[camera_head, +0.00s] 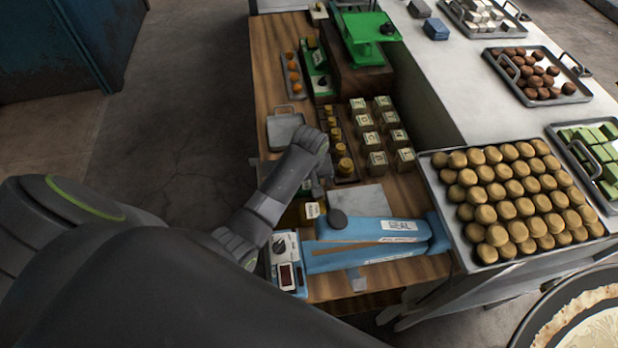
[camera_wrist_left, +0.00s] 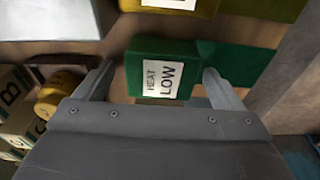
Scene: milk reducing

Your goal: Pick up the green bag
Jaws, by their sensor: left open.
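In the left wrist view, a green bag-like block (camera_wrist_left: 135,70) with a white label reading "HEAT LOW" lies between the two fingers of my left gripper (camera_wrist_left: 155,82). The fingers are open, one on each side of it; I cannot tell whether they touch it. A darker green patch (camera_wrist_left: 240,66) shows just right of it. My right gripper is not in view.
A yellow labelled piece (camera_head: 312,211) lies close by; it also shows in the left wrist view (camera_wrist_left: 203,7). A blue sealer (camera_head: 340,257) stands nearer me. Lettered cubes (camera_head: 375,162) and a metal plate (camera_head: 360,203) are to the right.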

